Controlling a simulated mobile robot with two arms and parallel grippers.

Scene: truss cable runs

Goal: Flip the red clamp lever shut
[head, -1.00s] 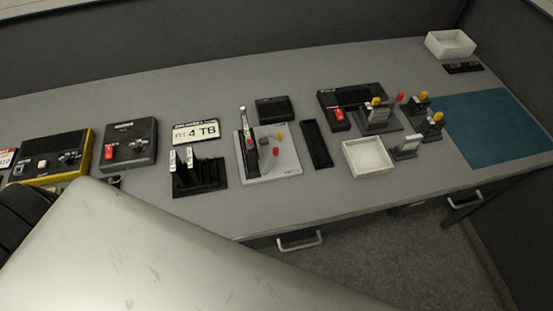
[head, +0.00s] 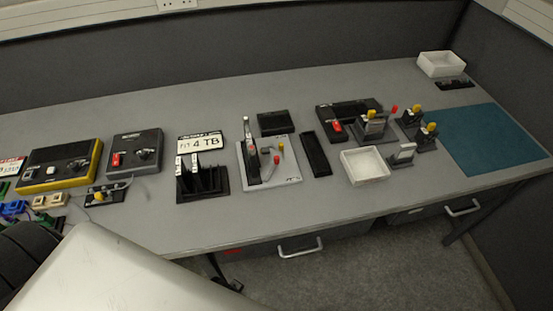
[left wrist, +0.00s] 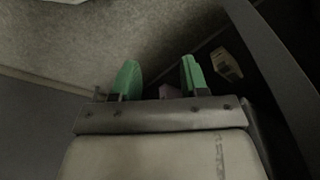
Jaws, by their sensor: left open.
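A light grey plate (head: 284,178) in the middle of the bench carries a clamp-like fixture (head: 252,163) with a tall upright metal arm. A small red tip (head: 277,160) and a yellow one (head: 281,147) stand on its right side. The fixture is too small to tell exactly how the red lever sits, but it appears raised. My left gripper (left wrist: 160,80) shows in the left wrist view with two green fingertips apart and nothing between them. It is away from the plate, with a floor-like speckled surface beyond. My right gripper is in neither view.
Left of the plate stand a black slotted rack (head: 205,190), a black box with a red switch (head: 134,154) and a yellow-edged box (head: 58,170). To the right are a black tray (head: 315,155), a white bin (head: 365,165) and a teal mat (head: 495,140). The bench front is mostly clear.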

